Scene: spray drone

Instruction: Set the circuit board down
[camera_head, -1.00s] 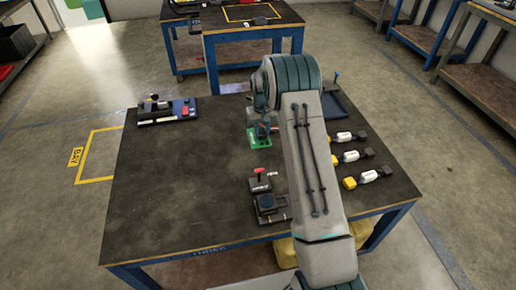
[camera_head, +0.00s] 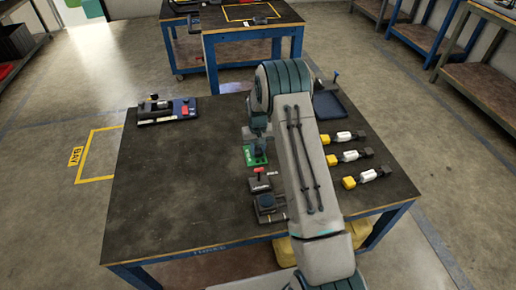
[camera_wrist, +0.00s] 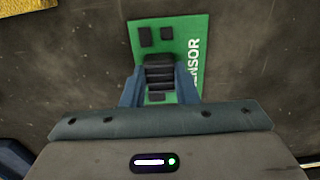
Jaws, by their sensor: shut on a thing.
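The circuit board (camera_head: 257,160) is a small green board with black parts, near the middle of the dark table top (camera_head: 185,185). In the wrist view the board (camera_wrist: 183,30) carries black blocks and the white word "SENSOR". My gripper (camera_wrist: 160,80) is shut on a ribbed black block on the board. In the head view my gripper (camera_head: 259,145) points down at the board, partly hidden by my arm. I cannot tell whether the board touches the table.
A black device with a red lever (camera_head: 260,182) and a boxy device (camera_head: 268,206) stand just in front of the board. Several yellow, white and black parts (camera_head: 350,156) lie to the right. A device (camera_head: 167,110) sits back left. The table's left middle is clear.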

